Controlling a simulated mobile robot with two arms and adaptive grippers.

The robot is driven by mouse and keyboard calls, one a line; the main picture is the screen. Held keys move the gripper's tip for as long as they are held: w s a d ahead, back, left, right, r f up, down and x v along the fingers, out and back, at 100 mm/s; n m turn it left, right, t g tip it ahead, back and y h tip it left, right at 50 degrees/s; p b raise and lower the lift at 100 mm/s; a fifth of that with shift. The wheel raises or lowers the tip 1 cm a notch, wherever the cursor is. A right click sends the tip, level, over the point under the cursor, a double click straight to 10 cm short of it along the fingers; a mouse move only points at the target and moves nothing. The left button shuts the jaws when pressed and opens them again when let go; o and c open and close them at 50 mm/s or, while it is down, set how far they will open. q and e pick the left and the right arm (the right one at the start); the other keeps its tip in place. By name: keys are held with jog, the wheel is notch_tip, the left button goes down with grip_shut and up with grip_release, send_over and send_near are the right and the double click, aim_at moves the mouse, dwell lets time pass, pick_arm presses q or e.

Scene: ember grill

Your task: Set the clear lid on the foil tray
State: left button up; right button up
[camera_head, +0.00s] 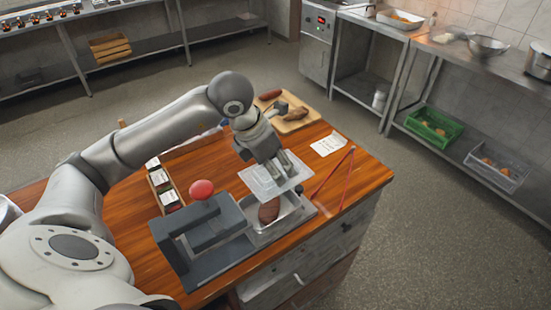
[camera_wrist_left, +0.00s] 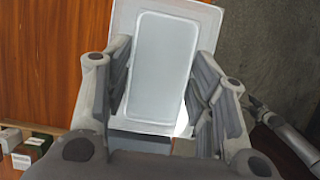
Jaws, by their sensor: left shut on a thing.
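The clear lid (camera_head: 261,181) is a pale, see-through rectangle with a raised middle. My left gripper (camera_head: 277,168) is shut on it and holds it above the foil tray. In the left wrist view the lid (camera_wrist_left: 163,65) lies between the two fingers (camera_wrist_left: 160,105). The foil tray (camera_head: 286,208) is a silvery open tray at the front right of the wooden table, beside a dark grey press. A brown, potato-like item (camera_head: 269,210) lies in the tray. The lid appears apart from the tray and hides its far side. My right gripper is not in view.
The grey press (camera_head: 200,240) with a red knob (camera_head: 202,189) stands left of the tray. Red tongs (camera_head: 333,178) and a paper (camera_head: 328,144) lie to the right. A wooden board (camera_head: 297,122) with food is behind. A small box (camera_head: 165,187) stands left.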

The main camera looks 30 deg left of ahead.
pick_arm(q)
notch_tip(320, 180, down, 4)
jog(key=shift+w+a+r+b, duration=0.1)
jog(key=shift+w+r+b, duration=0.1)
jog(key=shift+b, duration=0.35)
jog(key=shift+f, duration=0.35)
jog(key=shift+s+f+b, duration=0.1)
jog(key=shift+f+b, duration=0.55)
jog(key=shift+f, duration=0.15)
jog(key=shift+s+a+f+b, duration=0.1)
jog(key=shift+s+f+b, duration=0.1)
jog(key=shift+f+b, duration=0.4)
jog(key=shift+s+a+f, duration=0.3)
jog(key=shift+s+f, duration=0.25)
jog(key=shift+f, duration=0.1)
jog(key=shift+s+f+b, duration=0.2)
jog(key=shift+f+b, duration=0.25)
jog(key=shift+b, duration=0.3)
jog(key=shift+w+f+b, duration=0.1)
jog(key=shift+f+b, duration=0.2)
jog(key=shift+b, duration=0.05)
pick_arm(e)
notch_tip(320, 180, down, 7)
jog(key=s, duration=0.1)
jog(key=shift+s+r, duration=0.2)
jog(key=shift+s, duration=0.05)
pick_arm(q)
jog(key=shift+r, duration=0.1)
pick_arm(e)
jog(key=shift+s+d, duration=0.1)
